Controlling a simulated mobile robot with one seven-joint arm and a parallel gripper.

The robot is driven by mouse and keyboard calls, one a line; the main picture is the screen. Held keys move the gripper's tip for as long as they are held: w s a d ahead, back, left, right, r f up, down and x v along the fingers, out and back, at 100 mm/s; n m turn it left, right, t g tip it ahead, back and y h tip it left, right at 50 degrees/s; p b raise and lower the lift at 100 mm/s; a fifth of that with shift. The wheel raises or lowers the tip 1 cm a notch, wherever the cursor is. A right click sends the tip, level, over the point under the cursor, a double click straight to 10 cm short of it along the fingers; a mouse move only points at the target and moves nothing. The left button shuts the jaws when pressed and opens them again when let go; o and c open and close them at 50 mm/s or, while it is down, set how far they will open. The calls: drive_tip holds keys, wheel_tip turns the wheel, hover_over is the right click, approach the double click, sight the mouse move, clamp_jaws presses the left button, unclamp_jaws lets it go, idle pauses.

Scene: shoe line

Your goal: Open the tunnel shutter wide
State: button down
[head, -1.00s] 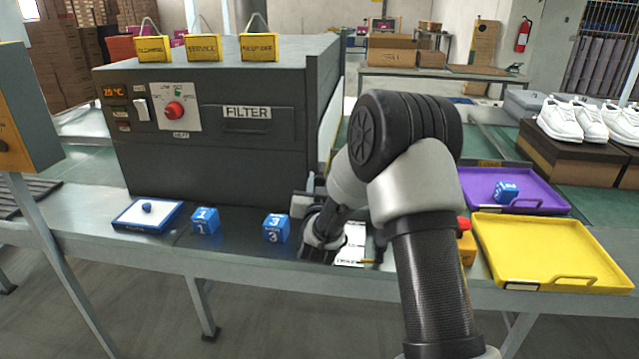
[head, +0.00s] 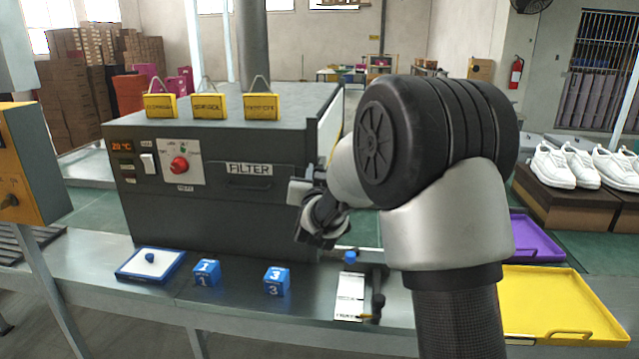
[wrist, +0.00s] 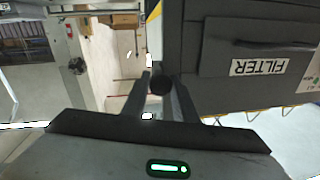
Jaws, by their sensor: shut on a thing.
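The tunnel (head: 220,215) is a dark grey box on the steel bench, with a FILTER panel on its front; it also shows upside down in the wrist view (wrist: 225,35). My gripper (wrist: 161,79) is at the tunnel's right end, raised above the bench. Its fingers are shut on a dark round knob (wrist: 160,86), beside a narrow dark edge of the tunnel end. I cannot make out the shutter's face in either view. My arm hides most of the tunnel's right end in the head view.
Blue cubes marked 1 (head: 206,273) and 3 (head: 277,282) and a blue-rimmed white tray (head: 150,265) stand before the tunnel. A lever panel (head: 349,296) lies below my gripper. Yellow (head: 565,300) and purple (head: 535,240) trays are right. Yellow tags (head: 208,106) stand on top.

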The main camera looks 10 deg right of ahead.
drive_tip(key=shift+a+r, duration=0.15)
drive_tip(key=shift+r, duration=0.05)
drive_tip(key=c, duration=1.5)
unclamp_jaws()
drive_tip(key=shift+f, duration=0.1)
drive_tip(key=shift+o, duration=0.2)
drive_tip(key=s+a, duration=0.3)
drive_tip(key=s, duration=1.4)
drive_tip(key=shift+p, duration=0.35)
drive_tip(key=shift+s, duration=0.1)
